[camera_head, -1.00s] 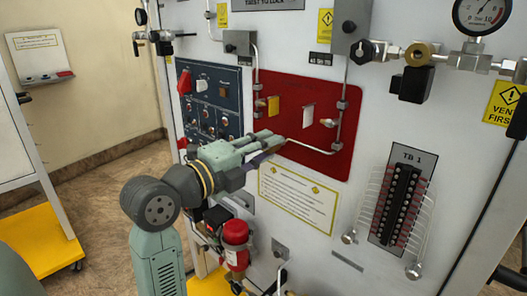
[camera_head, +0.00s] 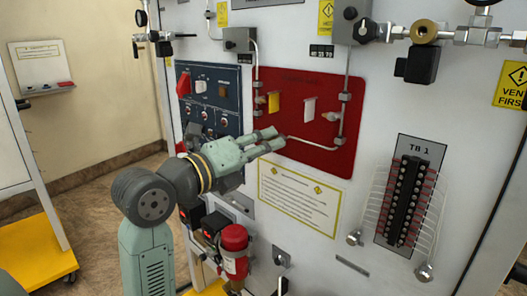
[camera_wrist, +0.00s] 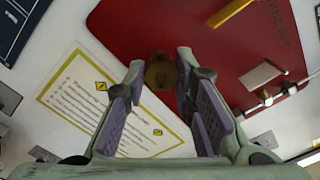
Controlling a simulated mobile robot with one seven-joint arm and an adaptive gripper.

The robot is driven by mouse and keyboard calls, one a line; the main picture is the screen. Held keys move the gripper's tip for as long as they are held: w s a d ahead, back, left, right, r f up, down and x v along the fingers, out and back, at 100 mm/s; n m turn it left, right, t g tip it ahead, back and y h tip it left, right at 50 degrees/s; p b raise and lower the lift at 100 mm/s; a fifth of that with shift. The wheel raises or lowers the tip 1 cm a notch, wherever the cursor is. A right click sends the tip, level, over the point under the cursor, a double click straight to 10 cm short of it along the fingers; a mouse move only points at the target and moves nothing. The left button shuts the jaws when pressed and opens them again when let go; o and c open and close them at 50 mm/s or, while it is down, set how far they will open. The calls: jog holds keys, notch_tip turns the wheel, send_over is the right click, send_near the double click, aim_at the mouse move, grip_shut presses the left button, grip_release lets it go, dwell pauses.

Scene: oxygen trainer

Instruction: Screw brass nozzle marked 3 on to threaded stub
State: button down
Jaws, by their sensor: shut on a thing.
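My gripper (camera_wrist: 160,85) points at the lower edge of the red panel (camera_head: 325,151). Its purple-padded fingers are shut on a small, dark brass-coloured piece (camera_wrist: 161,73), seen between the fingertips in the wrist view; it looks like the brass nozzle. No number on it can be read. In the head view the gripper (camera_head: 277,141) hides this piece, with its fingertips close to the left end of a thin bent metal tube (camera_head: 312,147). The threaded stub cannot be made out; whether the brass piece touches it cannot be told.
A white notice with yellow signs (camera_head: 299,200) is just below the gripper. A switch panel (camera_head: 208,100) is at left, a terminal block (camera_head: 408,195) at right.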

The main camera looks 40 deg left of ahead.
jog(key=shift+f+m+b, duration=0.15)
jog(key=shift+m+b, duration=0.85)
jog(key=shift+r+m, duration=0.2)
jog(key=shift+m, duration=0.5)
jog(key=shift+f+m+b, duration=0.2)
jog(key=shift+m+b, duration=0.5)
jog(key=shift+b, duration=0.3)
jog(key=shift+r+m+b, duration=0.25)
jog(key=shift+m+b, duration=0.2)
jog(key=shift+m, duration=0.55)
